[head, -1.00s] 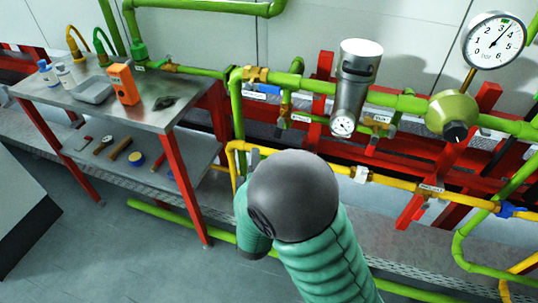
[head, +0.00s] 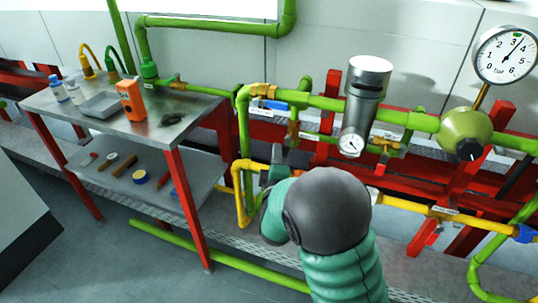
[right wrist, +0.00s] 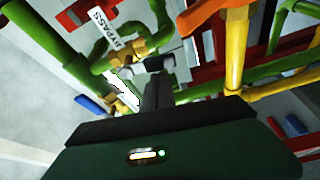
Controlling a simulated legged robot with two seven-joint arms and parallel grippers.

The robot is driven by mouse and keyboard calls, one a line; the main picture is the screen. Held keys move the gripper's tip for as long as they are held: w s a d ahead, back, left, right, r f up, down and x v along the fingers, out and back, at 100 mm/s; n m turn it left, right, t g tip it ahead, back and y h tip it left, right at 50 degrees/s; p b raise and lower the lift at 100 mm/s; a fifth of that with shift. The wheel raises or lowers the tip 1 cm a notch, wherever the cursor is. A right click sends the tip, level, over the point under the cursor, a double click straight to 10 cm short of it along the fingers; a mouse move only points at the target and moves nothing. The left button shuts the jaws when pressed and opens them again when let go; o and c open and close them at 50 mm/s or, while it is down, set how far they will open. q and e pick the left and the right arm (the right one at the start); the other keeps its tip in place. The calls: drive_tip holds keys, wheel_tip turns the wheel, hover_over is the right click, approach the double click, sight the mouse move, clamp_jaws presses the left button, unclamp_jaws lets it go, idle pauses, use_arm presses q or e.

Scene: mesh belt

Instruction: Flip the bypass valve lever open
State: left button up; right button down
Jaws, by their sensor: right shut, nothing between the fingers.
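The bypass valve is a small brass valve (right wrist: 128,52) on green pipe, next to a white BYPASS label (right wrist: 103,28) in the right wrist view. A short grey piece (right wrist: 153,64), seemingly its lever, sits at my fingertips; I cannot tell whether they touch. In the head view a brass valve (head: 292,130) sits on the short green branch above my right gripper (head: 280,168). My right gripper is shut and empty, its narrow fingers (right wrist: 158,88) pointing at the valve. My forearm hides part of the pipework in the head view. My left gripper is not in view.
A yellow pipe (head: 243,205) runs close beside my right gripper. A blue-handled valve (head: 272,105) is above. A silver cylinder with a dial (head: 368,90) and a pressure gauge (head: 505,55) stand to the right. A steel bench (head: 170,122) with tools is at left.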

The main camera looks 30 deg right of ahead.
drive_tip(key=n+p, duration=0.1)
drive_tip(key=p, duration=0.1)
drive_tip(key=s+d+n+p, duration=0.1)
drive_tip(key=p, duration=0.1)
drive_tip(key=shift+s+f+g+p, duration=0.15)
drive_tip(key=shift+f+g+p, duration=0.05)
drive_tip(key=shift+g+p, duration=0.2)
drive_tip(key=shift+d, duration=0.1)
